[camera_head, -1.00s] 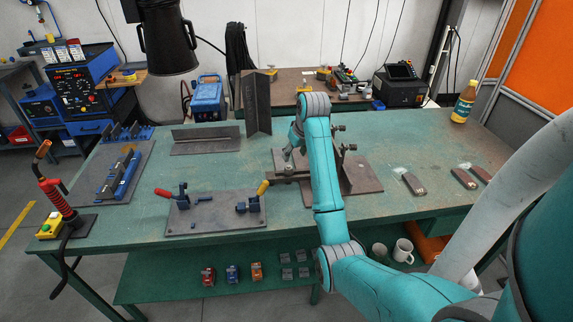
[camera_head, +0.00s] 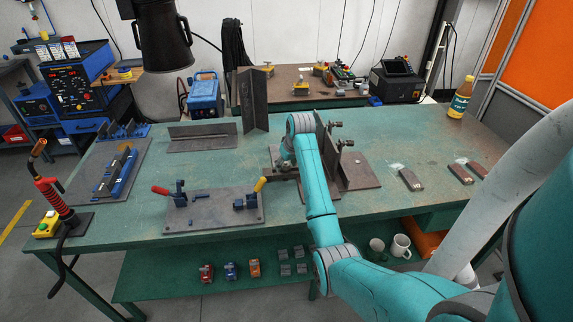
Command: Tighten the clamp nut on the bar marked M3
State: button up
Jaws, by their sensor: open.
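A steel welding fixture stands right of centre on the green bench: a flat plate (camera_head: 362,172) with an upright plate (camera_head: 326,150) and dark clamp screws (camera_head: 347,144) at its right. A flat clamp bar (camera_head: 285,174) shows at the fixture's left side, partly covered by my arm. No M3 mark is legible, and I cannot make out the nut. My gripper (camera_head: 286,163) is open, small in view and partly hidden by my wrist. It is low over the left part of the fixture, close to the bar; contact cannot be told.
A plate with red- and yellow-handled toggle clamps (camera_head: 214,210) lies in front left. A tall angle piece (camera_head: 252,102) stands behind. A bottle (camera_head: 461,98) and small dark blocks (camera_head: 411,180) are at right. The green bench (camera_head: 400,135) is clear behind the blocks.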

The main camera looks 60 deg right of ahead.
grip_shut()
